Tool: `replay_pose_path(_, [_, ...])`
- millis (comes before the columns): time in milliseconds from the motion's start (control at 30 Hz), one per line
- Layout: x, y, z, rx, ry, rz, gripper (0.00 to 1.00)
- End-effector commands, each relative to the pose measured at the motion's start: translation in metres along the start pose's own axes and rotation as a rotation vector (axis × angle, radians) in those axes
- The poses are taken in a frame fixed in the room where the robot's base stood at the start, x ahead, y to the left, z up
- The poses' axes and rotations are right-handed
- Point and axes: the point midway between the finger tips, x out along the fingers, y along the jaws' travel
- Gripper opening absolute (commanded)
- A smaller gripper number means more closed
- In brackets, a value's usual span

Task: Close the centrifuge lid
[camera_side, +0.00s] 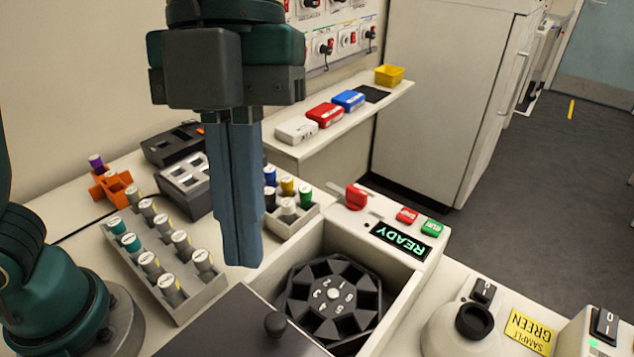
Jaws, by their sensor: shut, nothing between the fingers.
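The centrifuge (405,318) stands at the lower middle with its bowl uncovered. Its black rotor (333,298) with numbered positions shows inside. A dark flat panel with a black knob (276,323), which looks like the lid (225,330), lies at the near left side of the bowl and is cut off by the bottom edge. My gripper (243,262) points down, its fingers together and empty, above the left rim of the bowl. It appears apart from the lid and knob. The control panel shows a lit READY display (401,240), a red knob (355,197), and red and green buttons.
A rack (200,300) of several capped tubes stands left of the centrifuge, with a smaller rack (300,222) behind my gripper. An orange holder (112,190) and dark blocks (185,185) stand farther back. A white round device (455,330) stands at the right.

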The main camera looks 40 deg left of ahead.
Motion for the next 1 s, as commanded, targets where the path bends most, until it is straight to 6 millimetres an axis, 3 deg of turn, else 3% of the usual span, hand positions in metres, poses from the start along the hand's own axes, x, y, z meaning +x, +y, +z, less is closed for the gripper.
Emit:
replay_pose_path(100, [0.015, -0.007, -0.006, 0.034, 0.019, 0.047, 0.0])
replay_pose_path(467, [0.041, -0.005, -0.01, 0.045, 0.025, 0.067, 0.0])
replay_pose_path(967, [0.121, 0.001, -0.012, 0.042, 0.025, 0.07, 0.0])
replay_pose_path(1000, [0.119, -0.001, -0.004, 0.037, 0.023, 0.063, 0.0])
